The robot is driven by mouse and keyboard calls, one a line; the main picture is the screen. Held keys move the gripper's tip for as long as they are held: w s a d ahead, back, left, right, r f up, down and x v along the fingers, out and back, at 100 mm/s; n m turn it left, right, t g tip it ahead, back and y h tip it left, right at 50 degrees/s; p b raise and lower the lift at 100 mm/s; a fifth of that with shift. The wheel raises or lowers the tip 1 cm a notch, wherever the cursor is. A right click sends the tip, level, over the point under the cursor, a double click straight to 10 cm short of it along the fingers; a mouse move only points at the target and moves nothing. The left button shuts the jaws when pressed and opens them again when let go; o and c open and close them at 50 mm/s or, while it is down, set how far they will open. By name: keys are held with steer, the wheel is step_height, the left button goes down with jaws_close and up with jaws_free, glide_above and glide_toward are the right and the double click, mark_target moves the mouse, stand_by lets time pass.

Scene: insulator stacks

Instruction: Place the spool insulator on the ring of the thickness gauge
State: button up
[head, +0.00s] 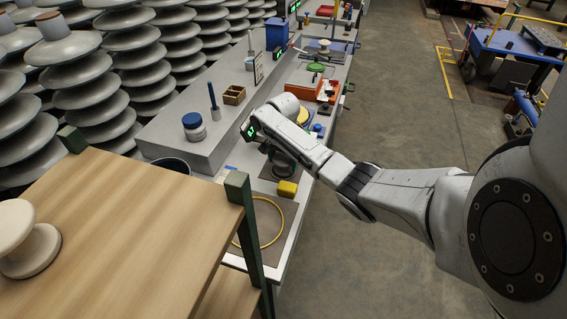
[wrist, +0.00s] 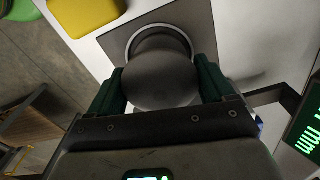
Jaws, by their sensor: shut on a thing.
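My gripper (wrist: 160,84) is shut, its two green pads on either side of a dark grey round piece (wrist: 160,72), which I take to be the spool insulator; only its rounded top shows. Past it, the pale ring (wrist: 132,42) of the thickness gauge shows as an arc on a dark square mat (wrist: 196,14). The piece covers the rest of the ring, and I cannot tell if they touch. The gauge's green display (wrist: 308,138) is at the right.
A yellow block (head: 287,190) and a yellow hoop (head: 262,238) lie nearer on the bench. A jar with a blue lid (head: 194,127) stands on the raised shelf. A cream spool (head: 28,242) stands on the wooden table (head: 120,215) at left.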

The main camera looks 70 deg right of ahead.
mark_target(284, 156)
steer(key=shift+r, duration=0.1)
steer(key=o, duration=1.2)
steer(key=shift+o, duration=0.2)
step_height(284, 156, up, 12)
